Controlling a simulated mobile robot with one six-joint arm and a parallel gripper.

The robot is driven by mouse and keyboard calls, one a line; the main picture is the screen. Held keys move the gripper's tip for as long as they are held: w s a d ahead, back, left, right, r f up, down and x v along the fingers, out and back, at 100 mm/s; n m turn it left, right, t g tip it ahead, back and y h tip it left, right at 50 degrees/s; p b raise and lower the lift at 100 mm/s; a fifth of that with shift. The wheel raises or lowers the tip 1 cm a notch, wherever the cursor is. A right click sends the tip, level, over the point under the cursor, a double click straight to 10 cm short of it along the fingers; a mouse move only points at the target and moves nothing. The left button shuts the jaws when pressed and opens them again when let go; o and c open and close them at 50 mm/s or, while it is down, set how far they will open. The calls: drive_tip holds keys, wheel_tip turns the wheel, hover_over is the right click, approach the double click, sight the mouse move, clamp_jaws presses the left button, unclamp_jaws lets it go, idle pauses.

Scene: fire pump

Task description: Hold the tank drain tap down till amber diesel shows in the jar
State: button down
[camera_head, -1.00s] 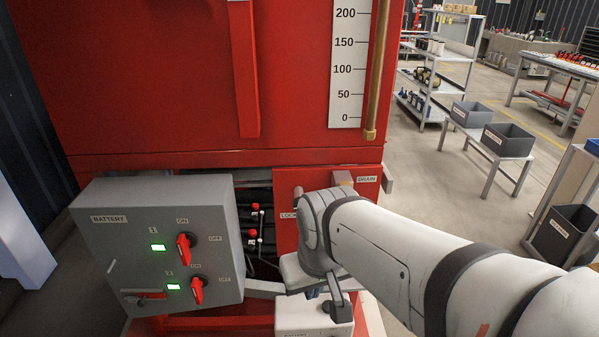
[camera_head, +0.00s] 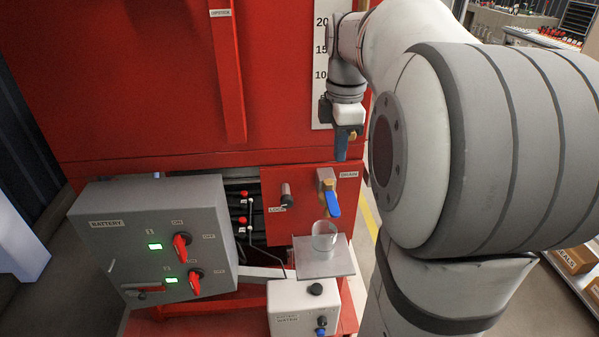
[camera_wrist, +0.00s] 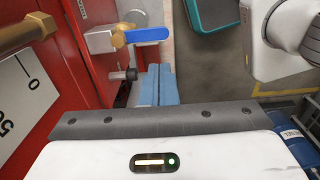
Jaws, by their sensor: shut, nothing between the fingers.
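The drain tap (camera_head: 326,181) is brass with a blue lever (camera_head: 333,204) that slants down to the right, on the red panel by the DRAIN label. In the wrist view the blue lever (camera_wrist: 148,35) lies beyond my fingertips, apart from them. The clear jar (camera_head: 325,238) stands upright on a grey shelf (camera_head: 343,262) below the tap. It looks empty; no amber shows in it. My gripper (camera_head: 341,150) is shut and empty, pointing down above the tap in front of the tank. Its blue fingers (camera_wrist: 158,85) show together in the wrist view.
A grey battery box (camera_head: 120,250) with red switches stands to the left. A LOCK knob (camera_head: 286,196) sticks out left of the tap. A white box (camera_head: 290,315) sits below the shelf. The level gauge (camera_head: 320,70) is partly behind my arm.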

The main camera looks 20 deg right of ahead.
sight(335, 210)
idle(0.3)
wheel_tip(335, 210, down, 14)
drive_tip(key=shift+r+p, duration=0.1)
drive_tip(key=shift+p, duration=0.85)
